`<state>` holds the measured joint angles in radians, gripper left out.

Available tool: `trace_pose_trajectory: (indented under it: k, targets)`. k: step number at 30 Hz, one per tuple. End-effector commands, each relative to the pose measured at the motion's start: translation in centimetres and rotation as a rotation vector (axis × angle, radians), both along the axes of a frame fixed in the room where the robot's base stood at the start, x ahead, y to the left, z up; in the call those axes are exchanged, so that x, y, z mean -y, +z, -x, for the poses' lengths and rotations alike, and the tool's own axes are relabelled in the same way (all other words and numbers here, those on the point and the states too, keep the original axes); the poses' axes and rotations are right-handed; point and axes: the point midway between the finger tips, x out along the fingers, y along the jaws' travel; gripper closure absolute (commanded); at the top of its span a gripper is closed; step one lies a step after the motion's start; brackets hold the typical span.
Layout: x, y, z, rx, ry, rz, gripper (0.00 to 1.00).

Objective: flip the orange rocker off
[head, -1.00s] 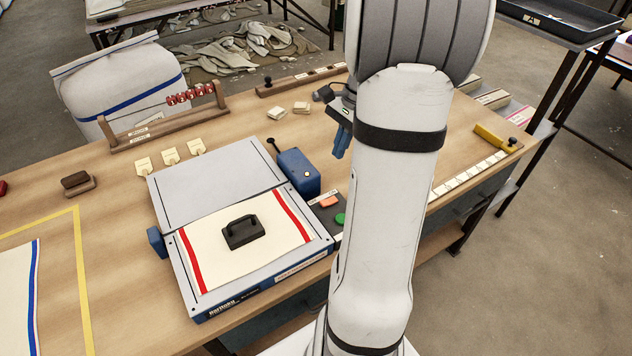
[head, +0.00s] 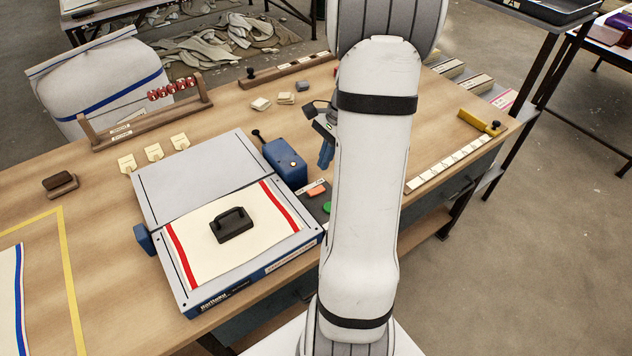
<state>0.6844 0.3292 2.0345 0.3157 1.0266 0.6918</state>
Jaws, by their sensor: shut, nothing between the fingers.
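The orange rocker (head: 316,191) sits on a dark control plate to the right of the folding board, beside the blue motor box. A green button (head: 327,208) is just in front of it on the same plate. My gripper (head: 325,163), with blue fingers, is shut and empty. It points down behind and slightly right of the rocker, apparently above the plate. My arm hides part of the plate's right side and the table behind it. I cannot tell which way the rocker is tilted.
The folding board (head: 195,178) holds a cream cloth (head: 187,245) with red stripes under a black handled weight (head: 231,226). The blue motor box (head: 286,164) stands close left of my gripper. A yellow-handled tool (head: 478,121) lies at the right end of the table.

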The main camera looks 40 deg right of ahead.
Motion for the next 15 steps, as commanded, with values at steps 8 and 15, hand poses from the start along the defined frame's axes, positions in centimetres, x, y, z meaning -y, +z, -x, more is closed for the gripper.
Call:
trace_pose_trajectory:
  k: [8, 15]
  targets:
    - [-2.0, -5.1, 0.0, -0.003, 0.001, -0.003, 1.0]
    - [-2.6, -7.2, 0.0, -0.001, 0.0, -0.001, 1.0]
